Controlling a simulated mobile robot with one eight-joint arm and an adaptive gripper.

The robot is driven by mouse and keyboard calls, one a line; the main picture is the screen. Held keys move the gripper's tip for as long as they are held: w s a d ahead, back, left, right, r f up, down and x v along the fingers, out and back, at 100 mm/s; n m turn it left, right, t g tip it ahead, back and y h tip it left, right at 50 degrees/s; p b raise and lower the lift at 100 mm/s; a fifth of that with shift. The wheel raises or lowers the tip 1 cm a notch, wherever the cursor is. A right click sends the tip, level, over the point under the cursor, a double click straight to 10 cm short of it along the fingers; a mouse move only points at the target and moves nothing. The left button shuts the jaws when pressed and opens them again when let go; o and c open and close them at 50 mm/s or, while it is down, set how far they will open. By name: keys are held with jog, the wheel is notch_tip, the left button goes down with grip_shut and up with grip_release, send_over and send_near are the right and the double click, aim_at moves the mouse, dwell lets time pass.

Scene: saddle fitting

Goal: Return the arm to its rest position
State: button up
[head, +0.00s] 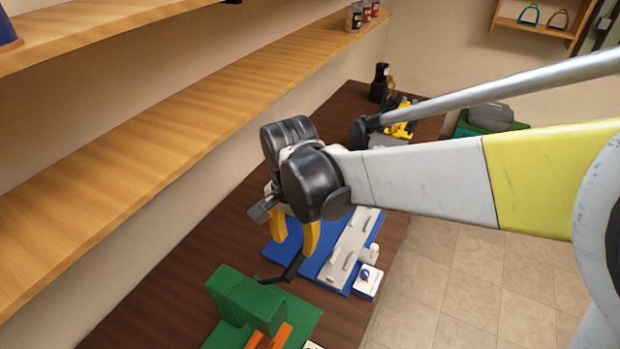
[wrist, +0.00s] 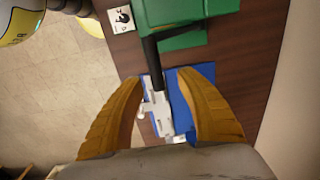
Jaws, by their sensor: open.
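My gripper (head: 293,240) is above the workbench in the head view, at the end of my arm, with its orange fingers pointing down. In the wrist view my gripper (wrist: 161,74) has its two fingers wide apart. A thin black bar (wrist: 151,58) shows between them, with gaps on both sides; it also shows below the gripper in the head view (head: 289,272). I cannot tell how far below the fingertips the bar lies. Nothing is held.
The dark workbench (head: 185,285) bears a green block (head: 243,297), a blue mat (head: 290,251) with a grey-white fixture (head: 352,240), and a white card (head: 368,281). A long wooden shelf (head: 180,115) runs along the wall at left. Tiled floor (head: 480,275) is clear at right.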

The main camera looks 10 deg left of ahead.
dwell(0.4)
jog(key=s+d+f+n+t+b, duration=0.1)
jog(key=s+d+f+t+b, duration=0.1)
jog(key=d+b, duration=0.4)
jog(key=s+d+f+n+t+b, duration=0.2)
jog(key=d+f+b, duration=0.2)
jog(key=d, duration=0.7)
jog(key=s+d+f+n+t+b, duration=0.1)
jog(key=s+d+f+t+b, duration=0.1)
jog(key=d+b, duration=0.6)
jog(key=shift+d+f+n+t+b, duration=0.35)
jog(key=shift+d+f+t, duration=0.25)
jog(key=shift+d+f, duration=0.3)
